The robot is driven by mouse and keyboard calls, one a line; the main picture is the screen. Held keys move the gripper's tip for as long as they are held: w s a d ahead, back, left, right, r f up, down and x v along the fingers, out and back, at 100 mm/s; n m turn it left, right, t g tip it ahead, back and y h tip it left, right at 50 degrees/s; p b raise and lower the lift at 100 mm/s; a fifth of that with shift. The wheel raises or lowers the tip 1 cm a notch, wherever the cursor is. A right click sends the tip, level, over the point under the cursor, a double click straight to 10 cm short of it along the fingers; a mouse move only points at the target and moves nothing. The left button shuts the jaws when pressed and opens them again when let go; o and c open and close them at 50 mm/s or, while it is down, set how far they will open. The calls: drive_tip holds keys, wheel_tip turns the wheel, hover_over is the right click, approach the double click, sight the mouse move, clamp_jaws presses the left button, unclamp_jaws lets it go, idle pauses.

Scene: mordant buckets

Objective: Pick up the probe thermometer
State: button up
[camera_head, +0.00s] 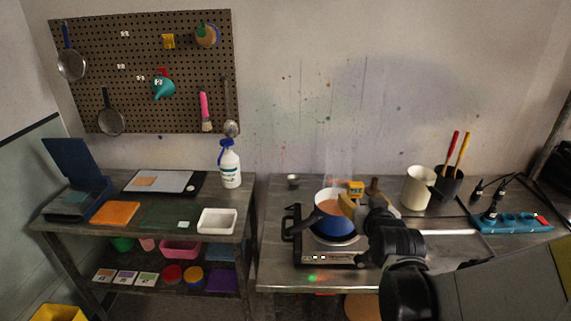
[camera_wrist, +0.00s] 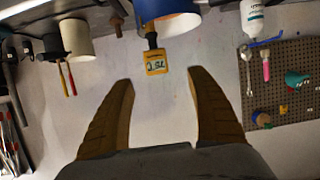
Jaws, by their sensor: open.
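The probe thermometer is a small yellow block with a dark-digit display, (camera_wrist: 156,66) upright in the wrist view's upper middle, with a dark stem or clip running to the rim of a blue pot (camera_wrist: 172,20). In the head view the thermometer (camera_head: 355,186) shows at the pot's far right rim, just past my gripper. The blue pot (camera_head: 333,226) holds an orange-brown content and sits on a hot plate (camera_head: 312,257). In the head view my wrist partly hides the fingers.
A cream cup (camera_head: 418,188) and a dark cup with red and yellow handles (camera_head: 448,184) stand right of the pot. A teal rack (camera_head: 510,223) lies further right. A spray bottle (camera_head: 230,167) and a white tray (camera_head: 217,222) are on the left bench.

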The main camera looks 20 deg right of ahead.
sight(356, 190)
drive_tip(key=x, duration=0.2)
drive_tip(key=d+b+x, duration=0.1)
drive_tip(key=x, duration=0.1)
drive_tip(key=shift+w+f, duration=0.1)
drive_tip(key=shift+f, duration=0.15)
drive_tip(key=b+x, duration=0.1)
drive_tip(key=x, duration=0.4)
drive_tip(key=shift+w+b, duration=0.35)
drive_tip(key=shift+c, duration=0.5)
drive_tip(key=c, duration=1.2)
